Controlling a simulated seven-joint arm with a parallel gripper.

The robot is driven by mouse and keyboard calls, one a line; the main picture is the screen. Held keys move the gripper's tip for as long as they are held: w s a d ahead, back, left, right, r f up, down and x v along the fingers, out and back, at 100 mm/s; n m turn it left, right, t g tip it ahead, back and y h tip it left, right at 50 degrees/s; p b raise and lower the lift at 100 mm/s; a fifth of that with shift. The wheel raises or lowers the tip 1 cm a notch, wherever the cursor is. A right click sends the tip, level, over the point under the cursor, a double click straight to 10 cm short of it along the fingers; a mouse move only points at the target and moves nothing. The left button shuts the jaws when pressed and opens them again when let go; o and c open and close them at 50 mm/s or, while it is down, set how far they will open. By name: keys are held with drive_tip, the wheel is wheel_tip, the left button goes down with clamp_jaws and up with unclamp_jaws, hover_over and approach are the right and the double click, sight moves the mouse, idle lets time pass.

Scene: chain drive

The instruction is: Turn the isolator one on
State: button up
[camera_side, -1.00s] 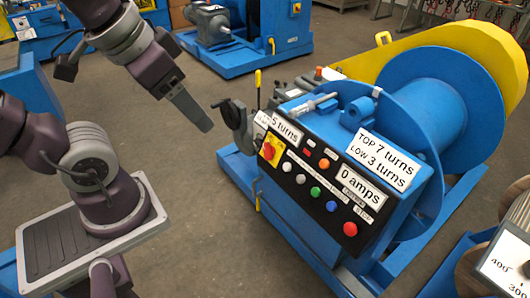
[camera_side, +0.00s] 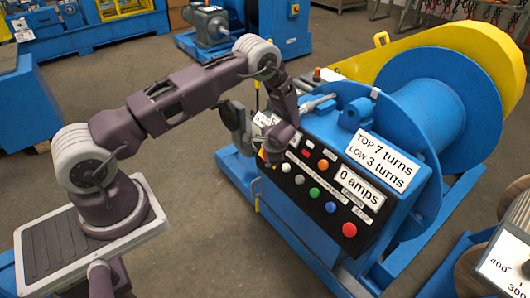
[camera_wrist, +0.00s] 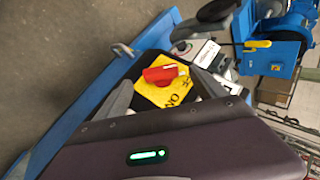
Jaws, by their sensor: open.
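The isolator is a red rotary knob (camera_wrist: 163,74) on a yellow plate (camera_wrist: 166,95) with dark lettering, at the end of the black control panel (camera_side: 325,200). My gripper (camera_wrist: 160,82) is open, with one grey finger on each side of the knob in the wrist view. I cannot tell whether the fingers touch it. In the side view my gripper (camera_side: 269,158) is at the panel's left end, hiding the knob and most of the yellow plate. Part of the plate's lettering is hidden behind my gripper body in the wrist view.
To the right of the isolator, the panel carries several coloured buttons, including a red one (camera_side: 349,229), and a "0 amps" label (camera_side: 360,187). A grey handwheel (camera_side: 236,122) stands just behind the panel's left end. The large blue drum (camera_side: 430,100) is behind.

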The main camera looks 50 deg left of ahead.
sight(264, 157)
drive_tip(key=x, duration=0.4)
drive_tip(key=shift+a+f, duration=0.2)
drive_tip(key=shift+f, duration=0.1)
drive_tip(key=c, duration=1.4)
drive_tip(key=shift+o, duration=0.2)
drive_tip(key=shift+d+m+t+y, duration=0.15)
drive_tip(key=shift+m+t+y, duration=0.15)
drive_tip(key=shift+m+y, duration=0.3)
drive_tip(key=m+t+y, duration=0.3)
drive_tip(key=shift+s+d+f, duration=0.1)
drive_tip(key=shift+f, duration=0.2)
drive_tip(key=m+t+y, duration=0.1)
drive_tip(key=m, duration=0.1)
drive_tip(key=m+t+y, duration=0.1)
drive_tip(key=m+t, duration=0.1)
drive_tip(key=shift+s+f, duration=0.1)
drive_tip(key=shift+f, duration=0.1)
drive_tip(key=shift+m+t+y, duration=0.3)
drive_tip(key=shift+m+t, duration=0.6)
